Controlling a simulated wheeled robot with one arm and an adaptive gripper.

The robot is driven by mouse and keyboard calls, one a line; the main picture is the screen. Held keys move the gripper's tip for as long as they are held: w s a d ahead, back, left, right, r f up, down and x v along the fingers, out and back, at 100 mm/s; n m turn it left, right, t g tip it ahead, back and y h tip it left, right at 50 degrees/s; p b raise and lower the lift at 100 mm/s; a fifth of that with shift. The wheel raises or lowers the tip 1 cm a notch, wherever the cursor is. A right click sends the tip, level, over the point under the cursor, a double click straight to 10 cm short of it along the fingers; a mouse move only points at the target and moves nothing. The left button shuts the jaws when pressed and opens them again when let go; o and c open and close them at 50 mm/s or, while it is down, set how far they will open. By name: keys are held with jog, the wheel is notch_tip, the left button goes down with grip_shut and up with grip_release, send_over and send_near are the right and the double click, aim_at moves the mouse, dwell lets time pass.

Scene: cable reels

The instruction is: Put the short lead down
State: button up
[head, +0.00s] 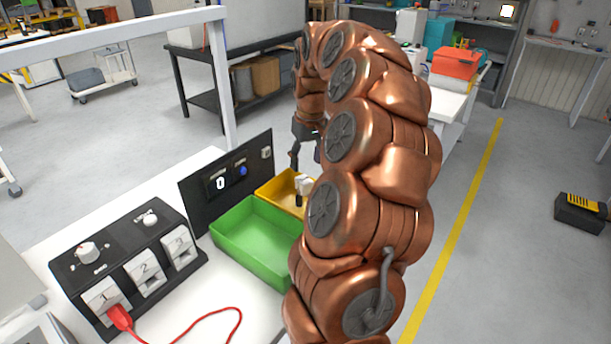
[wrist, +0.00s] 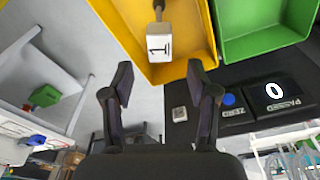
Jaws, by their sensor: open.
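A white block marked 1 (wrist: 159,44), with a thin grey stem or cord, shows at the yellow tray (wrist: 112,12) in the wrist view. It looks like an end of the short lead, but I cannot tell for sure. In the head view the white piece (head: 304,184) with a dark part is at the yellow tray (head: 266,192), partly hidden by my arm. My gripper (wrist: 160,76) is open. The block is beyond the fingertips, between their lines, and nothing is held. In the head view my gripper (head: 304,155) is above the tray's far side.
A green tray (head: 262,245) stands beside the yellow one. Behind is a black panel (head: 205,188) with a display reading 0. A black socket box (head: 125,260) has a red lead (head: 205,318) plugged at socket 1. The white bench is otherwise clear there.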

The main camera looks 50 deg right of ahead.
jog(key=shift+r, duration=2.3)
jog(key=s+a+f+n+g, duration=0.1)
jog(key=s+a+n, duration=0.15)
jog(key=a, duration=0.95)
jog(key=s+a+f+n, duration=0.1)
jog(key=s+a, duration=0.2)
jog(key=a, duration=1)
jog(key=s+a+f+g, duration=0.1)
jog(key=s+a+f, duration=0.3)
jog(key=s, duration=0.5)
jog(key=s+a+f+g, duration=0.1)
jog(key=s+a+f, duration=0.3)
jog(key=s, duration=0.5)
jog(key=a+b, duration=0.1)
jog(key=a, duration=0.1)
jog(key=shift+a+f, duration=0.35)
jog(key=shift+a, duration=0.05)
